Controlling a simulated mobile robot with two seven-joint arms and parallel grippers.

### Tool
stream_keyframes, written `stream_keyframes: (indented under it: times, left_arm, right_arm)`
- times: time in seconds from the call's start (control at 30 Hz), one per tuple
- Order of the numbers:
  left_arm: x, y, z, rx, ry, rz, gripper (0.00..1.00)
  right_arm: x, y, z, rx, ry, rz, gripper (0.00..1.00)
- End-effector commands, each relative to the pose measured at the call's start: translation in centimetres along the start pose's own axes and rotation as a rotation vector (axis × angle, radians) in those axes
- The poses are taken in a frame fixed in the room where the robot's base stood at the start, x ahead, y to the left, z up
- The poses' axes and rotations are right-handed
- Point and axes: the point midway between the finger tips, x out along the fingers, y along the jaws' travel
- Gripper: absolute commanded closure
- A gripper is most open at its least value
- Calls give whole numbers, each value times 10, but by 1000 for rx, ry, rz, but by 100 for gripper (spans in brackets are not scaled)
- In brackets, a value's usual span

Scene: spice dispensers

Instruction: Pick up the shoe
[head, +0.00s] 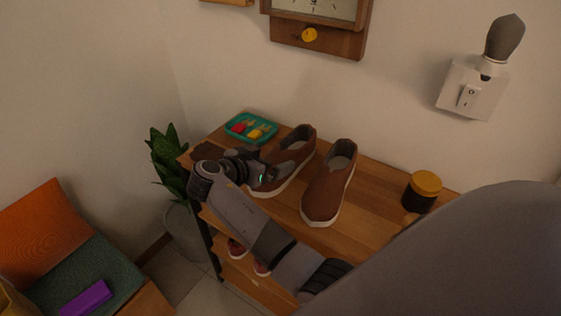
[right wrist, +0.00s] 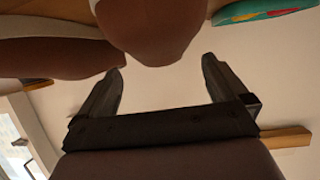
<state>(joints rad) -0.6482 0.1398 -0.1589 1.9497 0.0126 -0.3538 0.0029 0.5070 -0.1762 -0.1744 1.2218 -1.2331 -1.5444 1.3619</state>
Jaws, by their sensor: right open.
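Two brown slip-on shoes with white soles stand side by side on the wooden shelf top in the head view, the left shoe (head: 295,150) and the right shoe (head: 328,190). My right gripper (head: 262,178) is at the left shoe's toe end and hides part of it. In the right wrist view my right gripper (right wrist: 164,68) is open, its fingers apart with nothing clamped between them. The left shoe's rounded toe (right wrist: 155,35) is just beyond the fingertips there, and the other shoe (right wrist: 55,58) is to the left. I cannot tell whether the fingers touch it. My left gripper is not in view.
A teal tray (head: 250,128) with red and yellow items lies behind the left shoe. A dark jar with a yellow lid (head: 422,190) stands to the right on the shelf top (head: 375,205). A potted plant (head: 168,165) is beside the shelf. A clock hangs above.

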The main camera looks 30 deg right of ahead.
Motion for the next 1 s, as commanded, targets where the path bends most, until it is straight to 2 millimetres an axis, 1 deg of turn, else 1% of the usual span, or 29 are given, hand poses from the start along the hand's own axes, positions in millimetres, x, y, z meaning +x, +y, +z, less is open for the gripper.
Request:
stream_keyframes:
  times: [0.2,0.33,0.47,0.67,0.77,0.8,0.87,1.0]
  left_arm:
    - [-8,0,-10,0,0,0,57]
    - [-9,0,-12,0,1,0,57]
    - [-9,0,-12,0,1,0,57]
    - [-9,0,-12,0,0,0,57]
    - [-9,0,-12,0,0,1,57]
    - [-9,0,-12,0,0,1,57]
    - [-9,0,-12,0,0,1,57]
    - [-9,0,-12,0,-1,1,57]
  right_arm:
    - [30,0,-7,-3,3,1,0]
    - [48,0,-5,-2,2,-1,0]
    - [56,0,-4,0,0,-4,0]
    - [56,0,-3,0,0,-5,0]
    - [56,0,-3,0,0,-5,29]
    - [56,0,-3,0,0,-5,42]
    - [56,0,-3,0,0,-5,62]
    - [56,-1,-4,1,2,-5,62]
